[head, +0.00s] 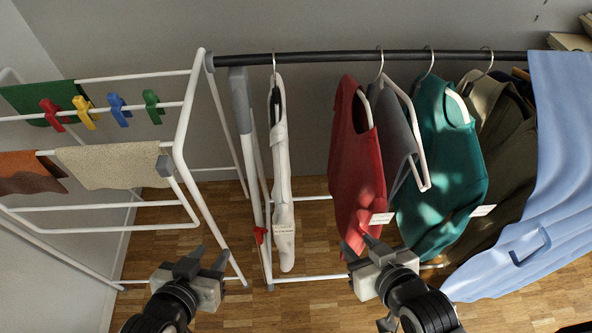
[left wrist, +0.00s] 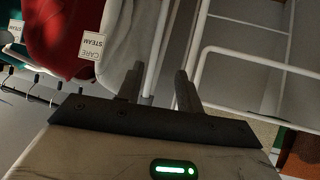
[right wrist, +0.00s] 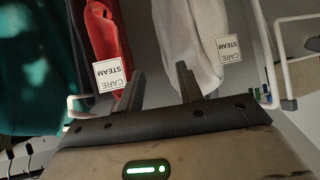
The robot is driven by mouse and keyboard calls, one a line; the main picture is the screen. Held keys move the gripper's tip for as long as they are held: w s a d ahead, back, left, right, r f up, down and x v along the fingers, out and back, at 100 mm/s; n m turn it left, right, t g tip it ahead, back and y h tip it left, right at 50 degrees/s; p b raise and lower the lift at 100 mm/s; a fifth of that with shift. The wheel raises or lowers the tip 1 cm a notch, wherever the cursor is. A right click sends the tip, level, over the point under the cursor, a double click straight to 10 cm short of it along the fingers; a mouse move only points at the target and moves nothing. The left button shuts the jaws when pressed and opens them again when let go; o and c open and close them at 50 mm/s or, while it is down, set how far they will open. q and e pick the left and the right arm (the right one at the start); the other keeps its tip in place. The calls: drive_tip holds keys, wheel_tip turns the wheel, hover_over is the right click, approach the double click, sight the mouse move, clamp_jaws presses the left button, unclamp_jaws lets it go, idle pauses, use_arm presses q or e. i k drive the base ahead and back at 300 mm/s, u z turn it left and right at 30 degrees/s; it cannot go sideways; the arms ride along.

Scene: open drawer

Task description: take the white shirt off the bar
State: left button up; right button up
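The white shirt (head: 283,170) hangs on a hanger from the black bar (head: 350,57), near the bar's left end, seen edge-on. Its lower part with a care tag shows in the left wrist view (left wrist: 122,45) and in the right wrist view (right wrist: 185,45). My left gripper (head: 208,258) is open and empty, below and left of the shirt, apart from it. My right gripper (head: 360,247) is open and empty, low in front of the red shirt (head: 357,170), right of the white shirt. In the right wrist view its fingers (right wrist: 158,85) point up toward the gap between red and white shirts.
A white drying rack (head: 178,150) with cloths and coloured pegs (head: 83,112) stands at the left. Right of the red shirt hang a grey garment (head: 398,135), a teal shirt (head: 440,160), dark clothes (head: 508,165) and a blue cloth (head: 560,150).

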sight(283, 226)
drive_tip(key=u, duration=0.55)
drive_tip(key=k, duration=1.3)
drive_tip(key=u, duration=1.05)
drive_tip(key=i, duration=1)
drive_tip(key=z, duration=0.55)
drive_tip(key=i, duration=0.6)
drive_tip(key=z, duration=0.6)
